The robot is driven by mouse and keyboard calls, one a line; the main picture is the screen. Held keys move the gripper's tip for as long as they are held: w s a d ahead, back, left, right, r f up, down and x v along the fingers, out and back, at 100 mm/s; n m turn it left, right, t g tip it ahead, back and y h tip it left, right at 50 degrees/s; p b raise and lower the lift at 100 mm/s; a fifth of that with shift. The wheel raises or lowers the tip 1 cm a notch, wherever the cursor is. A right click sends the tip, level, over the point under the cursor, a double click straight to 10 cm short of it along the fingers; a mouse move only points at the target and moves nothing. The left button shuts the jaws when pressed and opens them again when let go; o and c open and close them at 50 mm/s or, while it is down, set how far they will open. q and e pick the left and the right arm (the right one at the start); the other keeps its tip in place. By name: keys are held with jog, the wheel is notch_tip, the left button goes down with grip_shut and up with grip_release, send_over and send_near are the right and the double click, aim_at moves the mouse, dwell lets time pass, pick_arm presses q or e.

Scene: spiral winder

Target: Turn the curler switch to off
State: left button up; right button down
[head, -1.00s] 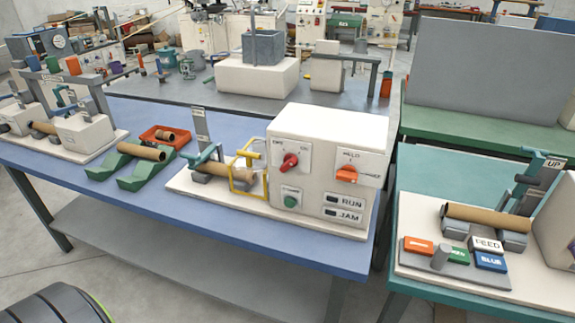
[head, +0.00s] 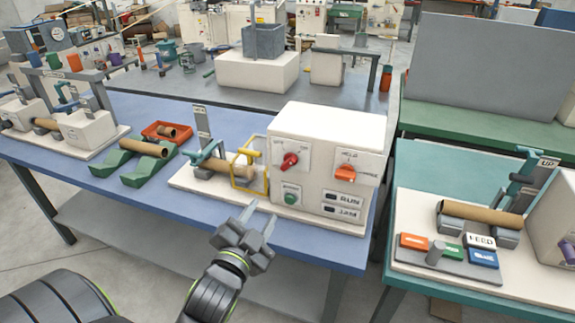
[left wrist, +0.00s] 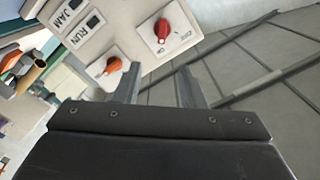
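The white control box (head: 325,160) stands on the blue table. Its front has a red knob (head: 289,160) on a white plate with OFF and ON marks, which fits the curler switch. The knob's exact setting is too small to read. The red knob also shows in the left wrist view (left wrist: 163,29), beyond my fingers. My left gripper (head: 258,215) is open and empty at the table's front edge, below and left of the knob, apart from it. Its two fingers show apart in the left wrist view (left wrist: 158,85). My right gripper is in neither view.
An orange knob (head: 345,173), a green button (head: 291,195) and RUN and JAM lamps (head: 342,204) share the box front. A yellow guard frame (head: 247,172) and a cardboard tube (head: 214,168) stand to its left. A teal table (head: 425,170) is at right.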

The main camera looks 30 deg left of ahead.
pick_arm(q)
jog(key=p, duration=0.3)
send_near(288, 166)
jog(key=x, duration=0.9)
jog(key=shift+w+r, duration=0.15)
jog(key=shift+w, duration=0.05)
grip_shut()
